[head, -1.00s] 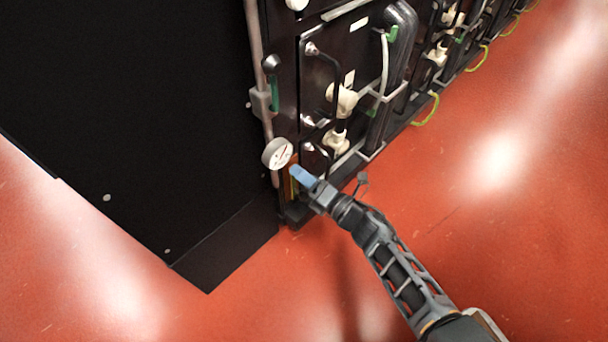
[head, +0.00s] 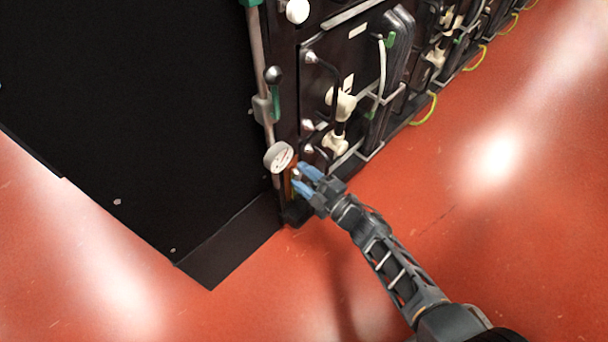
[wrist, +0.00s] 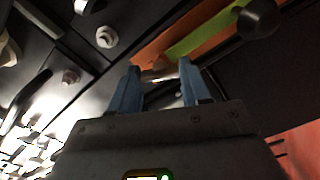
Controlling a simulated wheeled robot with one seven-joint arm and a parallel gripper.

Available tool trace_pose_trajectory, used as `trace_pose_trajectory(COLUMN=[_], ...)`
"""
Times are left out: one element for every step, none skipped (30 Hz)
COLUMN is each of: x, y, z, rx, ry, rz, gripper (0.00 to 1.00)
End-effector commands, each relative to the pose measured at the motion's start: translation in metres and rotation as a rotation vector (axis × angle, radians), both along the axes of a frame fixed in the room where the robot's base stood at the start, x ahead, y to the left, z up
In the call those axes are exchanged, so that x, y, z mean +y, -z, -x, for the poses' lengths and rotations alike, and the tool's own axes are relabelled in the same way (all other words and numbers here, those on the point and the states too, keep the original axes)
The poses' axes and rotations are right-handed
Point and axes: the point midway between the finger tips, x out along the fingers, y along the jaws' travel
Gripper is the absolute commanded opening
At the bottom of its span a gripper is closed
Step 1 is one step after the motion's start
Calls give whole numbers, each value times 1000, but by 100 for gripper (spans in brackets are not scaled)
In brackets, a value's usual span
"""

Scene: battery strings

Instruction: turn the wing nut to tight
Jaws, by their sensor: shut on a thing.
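The wing nut (wrist: 158,75) is a small pale metal piece on an orange copper-coloured bar (wrist: 160,46), low on the dark cabinet's front corner. My gripper (head: 299,175) has its blue fingers at that bar, just right of the round gauge in the head view. In the wrist view my gripper (wrist: 159,66) has one finger on each side of the nut and is shut on it. The nut is small and partly hidden by the fingers, so its wing angle is unclear.
A white round gauge (head: 278,156) on a grey pipe (head: 257,60) sits close to my fingers. A black side panel (head: 130,110) fills the left. Handles and pale connectors (head: 341,103) stand out above. Red floor (head: 480,240) is clear at right.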

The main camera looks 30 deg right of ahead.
Motion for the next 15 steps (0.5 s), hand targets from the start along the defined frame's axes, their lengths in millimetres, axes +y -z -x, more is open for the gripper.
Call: trace_pose_trajectory(x=[-2, -2, -1, -1, -1, -1, -1, -1, -2, -2, -1, -1, -1, -1, -1], y=[0, -1, -1, 0, 0, 0, 0, 0, 0, 0, 0, 0, -1, -1, 0], z=[0, 0, 0, 0, 1, 1, 1, 1, 1, 1, 0, 0, 0, 0, 0], rx=[17, 26, 37, 46, 56, 67, 77, 84, 96, 105, 114, 125, 134, 142, 154], ry=[3, 3, 3, 3, 2, 2, 3, 4, 4, 4, 4, 4, 3, 3, 3], rz=[-42, -70, -105, -132, -160, -196, -222, -249, -285, -313, -340, -377, -405, -431, -467], gripper=[16, 16, 16, 16, 16, 16, 16, 16, 16, 16, 16, 16, 16, 16, 16])
